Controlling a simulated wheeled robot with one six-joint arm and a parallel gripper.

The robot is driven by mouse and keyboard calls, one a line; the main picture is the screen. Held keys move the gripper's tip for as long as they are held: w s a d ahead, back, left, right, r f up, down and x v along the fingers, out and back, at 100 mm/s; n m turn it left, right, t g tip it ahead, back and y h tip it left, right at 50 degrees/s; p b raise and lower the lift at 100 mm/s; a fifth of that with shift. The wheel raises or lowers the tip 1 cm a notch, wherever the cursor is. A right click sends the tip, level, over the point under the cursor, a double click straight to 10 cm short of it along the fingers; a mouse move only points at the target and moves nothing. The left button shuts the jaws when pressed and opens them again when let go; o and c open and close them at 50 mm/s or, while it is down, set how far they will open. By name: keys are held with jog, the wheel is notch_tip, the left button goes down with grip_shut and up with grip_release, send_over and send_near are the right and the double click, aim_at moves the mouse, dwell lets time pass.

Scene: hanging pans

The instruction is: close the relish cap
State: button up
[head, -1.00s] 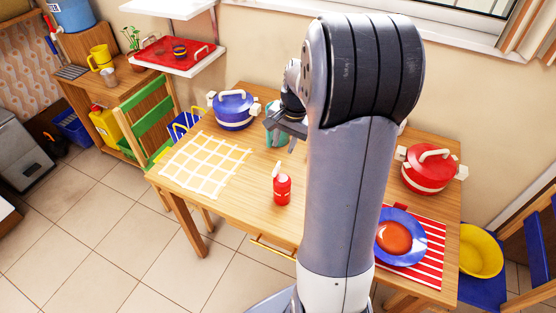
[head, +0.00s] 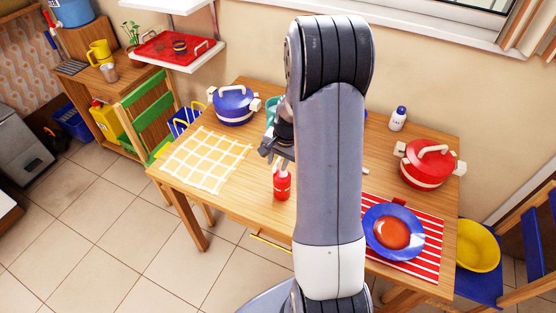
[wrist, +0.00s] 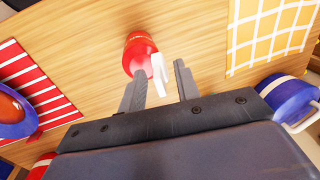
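The relish is a red bottle (head: 282,187) standing upright on the table; it also shows in the wrist view (wrist: 139,50). Its white cap (wrist: 160,74) is tilted up on the bottle's near side in the wrist view, and the cap appears open. My gripper (wrist: 163,68) is open, with one finger on each side of the cap in that view. I cannot tell whether either finger touches it. In the head view my gripper (head: 273,151) is just above and behind the bottle, partly hidden by my arm.
A blue plate (head: 375,245) with red food lies on a striped mat at right. A red pot (head: 428,165), a white bottle (head: 398,119) and a blue pot (head: 234,106) stand towards the back. A yellow checked mat (head: 205,160) lies flat at left.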

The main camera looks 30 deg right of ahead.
aim_at(277, 170)
grip_shut()
jog(key=shift+f+b, duration=0.1)
jog(key=shift+b, duration=0.3)
jog(key=t+b, duration=0.1)
jog(key=b, duration=0.2)
jog(key=shift+s+d+f+y, duration=0.25)
jog(key=shift+y, duration=0.15)
jog(key=t+b, duration=0.1)
jog(key=b, duration=0.2)
jog(key=t+y+b, duration=0.1)
jog(key=b, duration=0.2)
jog(key=shift+s+d+f+y, duration=0.3)
jog(key=shift+s+d+f, duration=0.05)
jog(key=shift+s, duration=0.05)
jog(key=t+y+b, duration=0.1)
jog(key=b, duration=0.3)
jog(key=s+t+y+b, duration=0.1)
jog(key=b, duration=0.4)
jog(key=shift+d+f, duration=0.3)
jog(key=shift+d, duration=0.05)
jog(key=t+b, duration=0.1)
jog(key=b, duration=0.1)
jog(key=shift+s+d+y+b, duration=0.1)
jog(key=shift+s+y+b, duration=0.1)
jog(key=shift+y+b, duration=0.1)
jog(key=shift+t+b, duration=0.5)
jog(key=shift+b, duration=0.05)
